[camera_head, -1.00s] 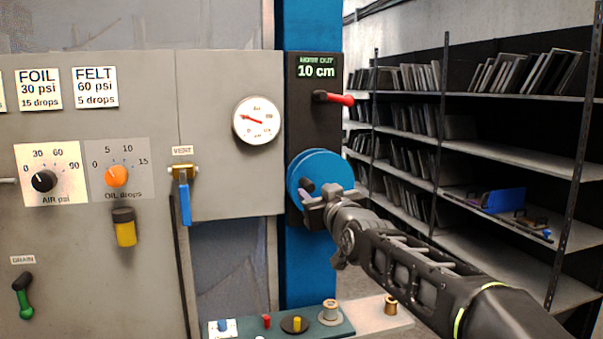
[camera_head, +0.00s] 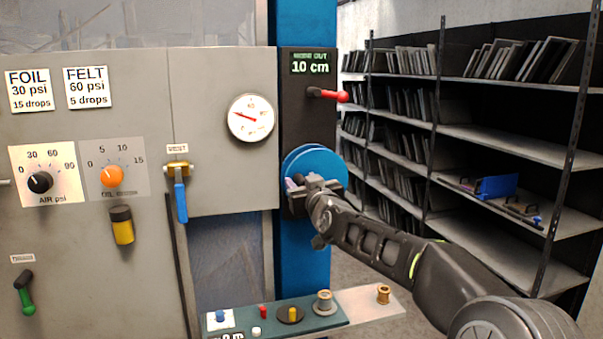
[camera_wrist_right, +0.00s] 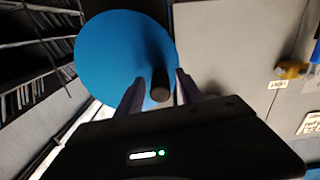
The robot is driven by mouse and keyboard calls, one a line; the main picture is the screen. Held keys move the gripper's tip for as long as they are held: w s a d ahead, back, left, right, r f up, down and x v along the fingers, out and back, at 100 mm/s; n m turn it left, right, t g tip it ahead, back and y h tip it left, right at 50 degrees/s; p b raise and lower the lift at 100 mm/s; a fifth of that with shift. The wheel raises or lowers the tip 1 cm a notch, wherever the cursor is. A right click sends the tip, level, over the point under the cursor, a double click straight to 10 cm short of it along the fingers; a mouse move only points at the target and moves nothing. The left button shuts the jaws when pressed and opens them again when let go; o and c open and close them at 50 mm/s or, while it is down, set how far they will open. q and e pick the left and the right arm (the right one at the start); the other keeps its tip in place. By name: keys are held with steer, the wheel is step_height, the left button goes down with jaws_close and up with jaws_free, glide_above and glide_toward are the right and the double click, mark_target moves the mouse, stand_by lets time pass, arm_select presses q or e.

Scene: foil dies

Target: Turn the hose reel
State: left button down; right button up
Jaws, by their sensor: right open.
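The blue hose reel (camera_head: 322,162) is a round disc on the black panel of the blue post, below a display reading 10 cm. In the right wrist view the reel (camera_wrist_right: 110,55) fills the upper middle, and its dark crank handle (camera_wrist_right: 158,70) sticks out toward me. My right gripper (camera_head: 302,184) is at the reel's lower left in the head view. In the wrist view its open fingers (camera_wrist_right: 155,92) stand on either side of the handle's end, with gaps showing. In the head view the gripper hides much of the handle. My left gripper is not in view.
A red lever (camera_head: 328,95) sits above the reel. A pressure gauge (camera_head: 250,118) and a blue-handled valve (camera_head: 180,195) are to the left. A bench (camera_head: 345,314) with small parts lies below. Shelving (camera_head: 500,140) stands at the right.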

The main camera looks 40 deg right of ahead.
steer(key=shift+w, duration=0.25)
jaws_close()
stand_by(0.3)
stand_by(0.9)
